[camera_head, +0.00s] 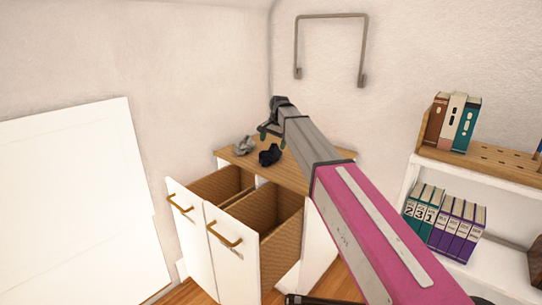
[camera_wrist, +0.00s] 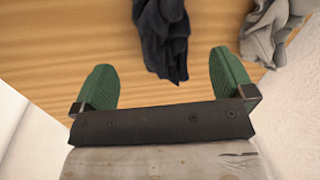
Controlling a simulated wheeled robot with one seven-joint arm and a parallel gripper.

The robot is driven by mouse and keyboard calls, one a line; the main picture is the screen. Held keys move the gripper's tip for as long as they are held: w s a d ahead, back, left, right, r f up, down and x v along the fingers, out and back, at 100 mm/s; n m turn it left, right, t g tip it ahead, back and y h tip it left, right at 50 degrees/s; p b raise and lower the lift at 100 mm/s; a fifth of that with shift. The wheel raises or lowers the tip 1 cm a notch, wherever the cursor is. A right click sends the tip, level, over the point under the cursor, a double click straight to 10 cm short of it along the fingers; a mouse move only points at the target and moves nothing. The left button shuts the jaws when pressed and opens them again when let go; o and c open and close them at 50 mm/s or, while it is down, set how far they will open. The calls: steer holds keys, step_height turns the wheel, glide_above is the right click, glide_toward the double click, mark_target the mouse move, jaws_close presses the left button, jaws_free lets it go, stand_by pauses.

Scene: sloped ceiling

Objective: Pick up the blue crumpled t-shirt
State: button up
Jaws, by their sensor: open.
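A dark blue crumpled t-shirt (camera_head: 270,155) lies on the wooden top of a white cabinet (camera_head: 240,161) in the head view. In the wrist view the dark cloth (camera_wrist: 163,38) lies on the wood at the top centre, ahead of and between my fingers. My gripper (camera_wrist: 165,80) is open and empty, its two green fingers spread apart. In the head view my gripper (camera_head: 268,131) is over the cabinet top near the cloth. The gap between fingers and cloth is hard to judge.
A grey crumpled cloth (camera_head: 243,146) lies left of the dark one; it also shows in the wrist view (camera_wrist: 268,30). Two cabinet drawers with gold handles (camera_head: 225,236) stand pulled out. A shelf with binders (camera_head: 446,222) is at the right. A wall rail (camera_head: 331,16) hangs above.

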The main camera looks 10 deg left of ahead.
mark_target(272, 149)
steer(key=shift+w+a+f, duration=0.1)
steer(key=shift+a+f, duration=0.05)
steer(key=shift+f, duration=1)
steer(key=shift+w+a+f, duration=0.15)
steer(key=shift+a+f, duration=0.05)
steer(key=shift+f, duration=0.95)
steer(key=shift+w+a+f, duration=0.1)
steer(key=shift+a+f, duration=0.05)
steer(key=shift+f, duration=1)
steer(key=c, duration=1)
